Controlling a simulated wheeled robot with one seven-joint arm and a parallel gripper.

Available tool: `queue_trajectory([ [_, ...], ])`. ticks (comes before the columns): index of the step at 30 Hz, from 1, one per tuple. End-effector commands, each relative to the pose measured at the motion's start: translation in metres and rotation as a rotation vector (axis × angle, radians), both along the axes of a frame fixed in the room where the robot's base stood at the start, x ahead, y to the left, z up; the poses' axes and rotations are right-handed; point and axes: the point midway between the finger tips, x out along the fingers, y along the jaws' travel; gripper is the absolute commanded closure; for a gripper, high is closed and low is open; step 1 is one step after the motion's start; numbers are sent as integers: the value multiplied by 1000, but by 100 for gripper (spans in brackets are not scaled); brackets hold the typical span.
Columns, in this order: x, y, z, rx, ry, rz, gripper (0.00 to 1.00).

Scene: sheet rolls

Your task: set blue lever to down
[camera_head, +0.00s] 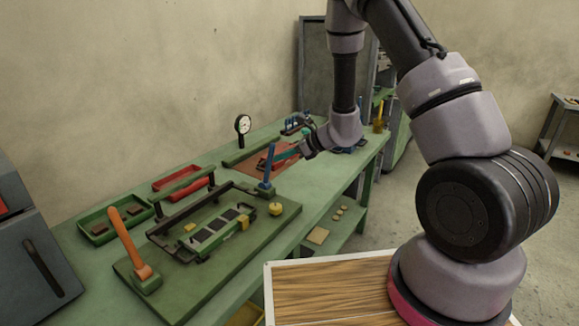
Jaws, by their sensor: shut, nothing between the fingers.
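The blue lever (269,166) stands close to upright at the far right corner of the green board (180,293) on the bench, its base on the board. My gripper (279,161) is at the end of my arm, just right of the blue lever and pointing left towards it. Its fingers are shut with nothing between them. They look very near the lever's shaft, but I cannot tell from this view whether they touch it.
An orange lever (131,243) leans at the board's near left corner. A dark frame and a yellow knob (275,208) are on the board. Green trays (104,233), a red tray (176,179) and a dial gauge (242,125) stand along the back of the green bench (72,260).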

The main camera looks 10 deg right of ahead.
Motion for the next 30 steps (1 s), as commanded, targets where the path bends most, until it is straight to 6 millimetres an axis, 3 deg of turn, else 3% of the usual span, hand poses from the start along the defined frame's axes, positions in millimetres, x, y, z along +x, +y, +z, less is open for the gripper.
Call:
queue_trajectory([
  [4, 13, 16, 10, -91, 71, 4, 100],
  [15, 37, 44, 16, -82, 74, 2, 100],
  [30, 48, 57, 17, -81, 74, 1, 100],
])
